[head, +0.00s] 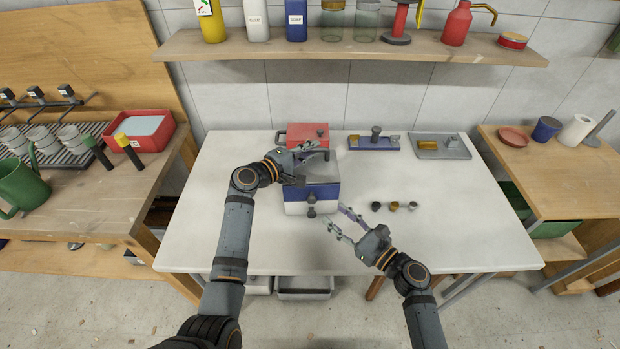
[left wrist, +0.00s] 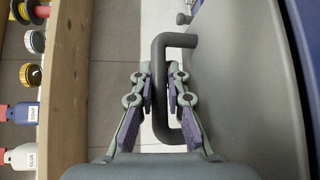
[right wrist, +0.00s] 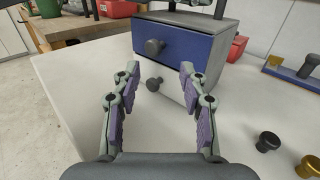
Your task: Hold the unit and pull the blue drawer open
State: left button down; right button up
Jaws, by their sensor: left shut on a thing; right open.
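The unit (head: 322,172) stands mid-table with a grey top. Its blue drawer (head: 326,194) has a dark knob (right wrist: 154,47) and looks shut in the right wrist view. A white drawer (right wrist: 176,90) with its own dark knob (right wrist: 155,84) is below. My left gripper (head: 312,161) is over the unit's top. In the left wrist view it is shut on a dark U-shaped handle (left wrist: 159,95) on the grey top. My right gripper (head: 336,215) is open and empty, in front of the unit and right of the knobs. In the right wrist view the lower knob shows between its fingers.
A red box (head: 307,132) stands behind the unit. Several loose knobs (head: 393,206) lie to its right. A blue-based fixture (head: 374,143) and a grey plate (head: 440,147) sit farther back. A wooden shelf (head: 350,46) hangs above. The table front is clear.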

aim_at(315, 202)
jog(key=shift+s+a+x, duration=0.15)
jog(key=shift+x, duration=1.6)
jog(key=shift+s+a+x, duration=0.1)
jog(key=shift+a+x, duration=0.05)
jog(key=shift+x, duration=1.55)
grip_shut()
